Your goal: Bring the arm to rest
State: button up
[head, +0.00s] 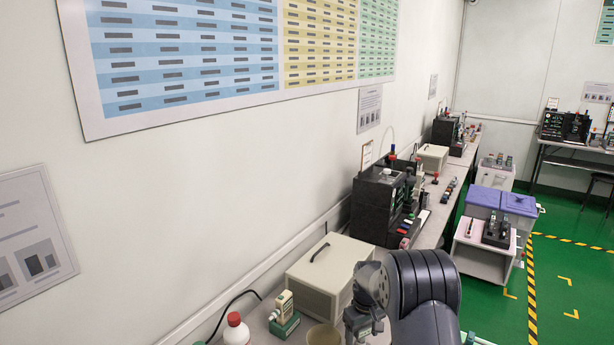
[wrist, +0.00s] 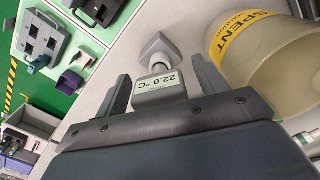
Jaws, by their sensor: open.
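In the wrist view my gripper (wrist: 161,68) is open, with one dark finger on each side of a grey handheld tester (wrist: 160,90). The tester's display reads 22.0 °C. A gap shows beside the tester, and I cannot tell how far below the fingers it lies. In the head view my dark arm (head: 425,285) reaches over the bench at the bottom, and its own links hide most of the gripper's surroundings.
A beige tub (wrist: 270,65) labelled SPENT stands close right of the fingers. In the head view a beige case (head: 325,275), a white-and-green device (head: 284,315) and a red-capped bottle (head: 236,330) are nearby. The wall (head: 200,190) runs along the left. Green floor (head: 560,265) is open at right.

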jog(key=shift+f, duration=0.15)
notch_tip(320, 180, up, 10)
jog(key=shift+r+b, duration=0.1)
jog(key=shift+b, duration=0.85)
notch_tip(320, 180, down, 10)
jog(key=shift+f+p, duration=0.25)
jog(key=shift+p, duration=0.5)
notch_tip(320, 180, up, 4)
jog(key=p, duration=0.3)
jog(key=shift+p, duration=0.4)
notch_tip(320, 180, up, 4)
jog(key=p, duration=0.3)
jog(key=shift+f, duration=0.15)
